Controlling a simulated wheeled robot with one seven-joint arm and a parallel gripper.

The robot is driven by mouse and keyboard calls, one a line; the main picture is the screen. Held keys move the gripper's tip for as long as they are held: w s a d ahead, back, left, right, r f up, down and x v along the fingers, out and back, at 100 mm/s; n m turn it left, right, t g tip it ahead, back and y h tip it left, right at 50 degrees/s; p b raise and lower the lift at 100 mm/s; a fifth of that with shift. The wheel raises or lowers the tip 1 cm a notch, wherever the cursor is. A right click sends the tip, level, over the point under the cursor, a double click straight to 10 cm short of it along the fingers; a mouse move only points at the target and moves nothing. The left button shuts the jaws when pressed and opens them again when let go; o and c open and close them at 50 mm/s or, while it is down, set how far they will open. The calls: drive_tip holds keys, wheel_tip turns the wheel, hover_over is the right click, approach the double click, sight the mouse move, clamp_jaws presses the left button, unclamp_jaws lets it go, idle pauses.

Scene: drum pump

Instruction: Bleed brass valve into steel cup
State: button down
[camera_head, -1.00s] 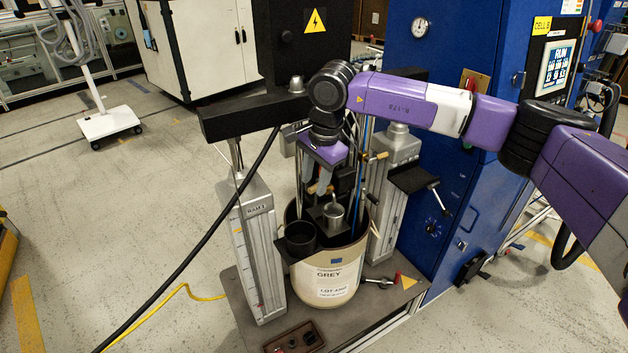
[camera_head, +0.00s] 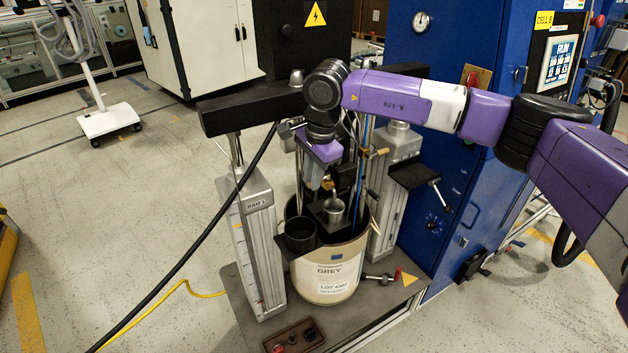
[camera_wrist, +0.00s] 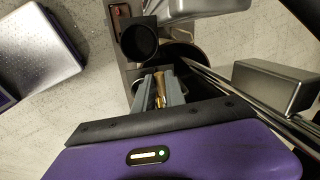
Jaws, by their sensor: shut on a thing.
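My gripper (camera_head: 321,180) points down over the drum from the purple wrist. In the wrist view its two grey fingers (camera_wrist: 160,92) are closed around the brass valve handle (camera_wrist: 159,86). The brass also shows small at the fingertips in the head view (camera_head: 328,184); the valve body is mostly hidden. The steel cup (camera_head: 333,210) stands upright on a dark holder just below and right of the fingertips. I cannot see inside it or tell whether anything flows.
Ram columns (camera_head: 255,230) flank the drum. A second brass fitting (camera_head: 378,153) is on the right. A black hose (camera_head: 205,245) crosses the left. A small tray (camera_head: 293,336) lies in front.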

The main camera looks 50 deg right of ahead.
drive_tip(key=shift+w+d+m+b, duration=0.1)
drive_tip(key=shift+w+m+b, duration=0.3)
drive_tip(key=shift+m, duration=0.4)
drive_tip(key=c, duration=1.4)
unclamp_jaws()
drive_tip(key=shift+r, duration=0.15)
drive_tip(key=r, duration=0.2)
drive_tip(key=s+r, duration=0.1)
drive_tip(key=r, duration=0.2)
drive_tip(key=r+b, duration=0.1)
drive_tip(key=r, duration=0.1)
drive_tip(key=shift+s+a+r, duration=0.2)
drive_tip(key=shift+s+a, duration=0.05)
drive_tip(key=shift+s, duration=0.05)
